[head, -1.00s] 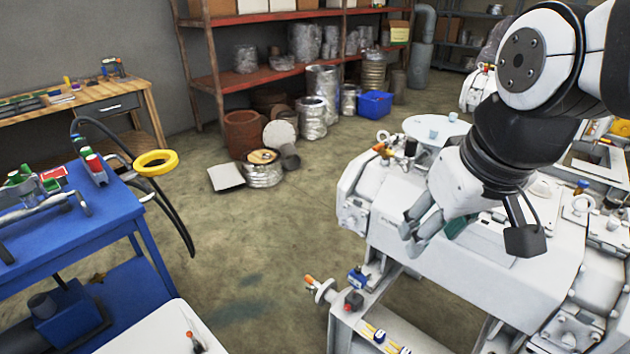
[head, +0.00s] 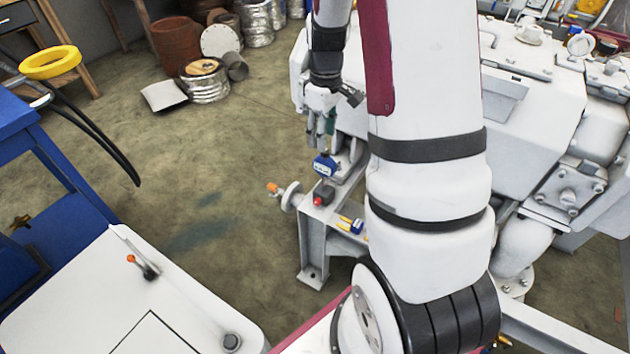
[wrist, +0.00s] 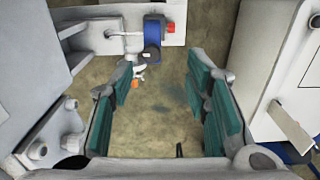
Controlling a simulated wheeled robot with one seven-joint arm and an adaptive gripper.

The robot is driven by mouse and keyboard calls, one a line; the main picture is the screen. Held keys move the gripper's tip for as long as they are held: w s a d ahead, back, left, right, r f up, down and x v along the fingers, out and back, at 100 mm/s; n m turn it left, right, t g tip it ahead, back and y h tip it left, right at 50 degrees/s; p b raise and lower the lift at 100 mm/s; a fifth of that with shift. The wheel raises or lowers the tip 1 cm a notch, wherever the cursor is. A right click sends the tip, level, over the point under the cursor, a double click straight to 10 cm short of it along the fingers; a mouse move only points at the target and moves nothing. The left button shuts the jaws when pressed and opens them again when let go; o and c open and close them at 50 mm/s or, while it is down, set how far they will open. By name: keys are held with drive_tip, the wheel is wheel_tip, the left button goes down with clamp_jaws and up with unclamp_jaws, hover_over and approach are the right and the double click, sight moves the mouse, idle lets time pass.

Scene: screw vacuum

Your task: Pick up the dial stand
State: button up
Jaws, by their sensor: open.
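What I take to be the dial stand is a small blue gauge with a pale face (head: 325,166) above a dark block with a red knob (head: 322,195). It is on the grey frame at the near left end of the white machine. In the wrist view its blue body (wrist: 153,29) and red knob show at the top centre, beyond the fingertips. My gripper (head: 321,138) is just above the gauge in the head view. In the wrist view its teal-padded fingers (wrist: 165,78) are apart, with only floor seen between them.
An orange-tipped valve handle (head: 273,188) sticks out left of the frame. Small yellow-and-blue items (head: 349,225) lie on the frame to the right. The white machine body (head: 530,90) stands close on the right. A blue bench (head: 50,160) is at left, with open floor between.

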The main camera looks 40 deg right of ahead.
sight(325, 169)
drive_tip(key=f+b, duration=0.1)
drive_tip(key=f, duration=0.3)
drive_tip(key=f+b, duration=0.1)
drive_tip(key=f, duration=0.3)
drive_tip(key=shift+d+f, duration=0.2)
drive_tip(key=shift+f, duration=0.1)
drive_tip(key=shift+w+d+f+b, duration=0.15)
drive_tip(key=shift+f+b, duration=0.5)
drive_tip(key=shift+f, duration=0.7)
drive_tip(key=shift+w+d+f+b, duration=0.15)
drive_tip(key=shift+f+b, duration=0.5)
drive_tip(key=shift+f, duration=0.65)
clamp_jaws()
drive_tip(key=shift+r, duration=0.1)
